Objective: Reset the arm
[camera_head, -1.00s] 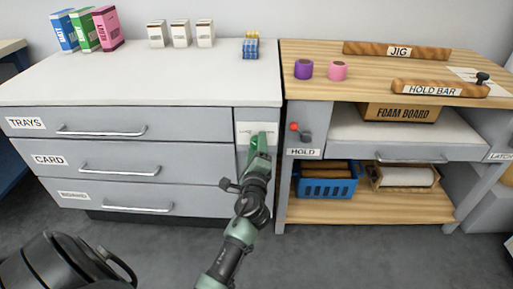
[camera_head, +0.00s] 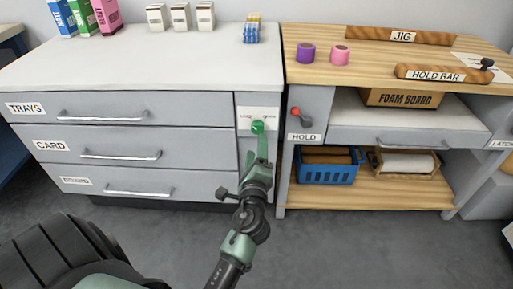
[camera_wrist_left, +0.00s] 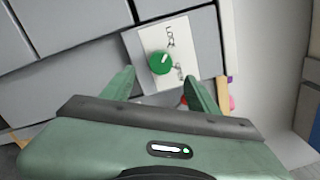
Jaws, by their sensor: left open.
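My left gripper (camera_head: 258,158) is in front of the narrow panel at the right end of the grey drawer cabinet. A green round knob (camera_head: 257,127) sits on a white label plate (camera_head: 262,113) on that panel, just above the fingertips in the head view. In the left wrist view the green knob (camera_wrist_left: 161,62) lies ahead of the two open fingers (camera_wrist_left: 160,88), apart from them, with nothing held between. Lettering on the plate is partly hidden and too small to read surely. My right gripper is not in view.
The drawer cabinet (camera_head: 148,118) has drawers labelled TRAYS, CARD and BOARD, all shut. To its right stands a wooden bench (camera_head: 310,30) with a red-tipped HOLD lever (camera_head: 296,112), a blue basket (camera_head: 326,172) and a foam board box (camera_head: 402,98). Grey floor (camera_head: 350,245) is free in front.

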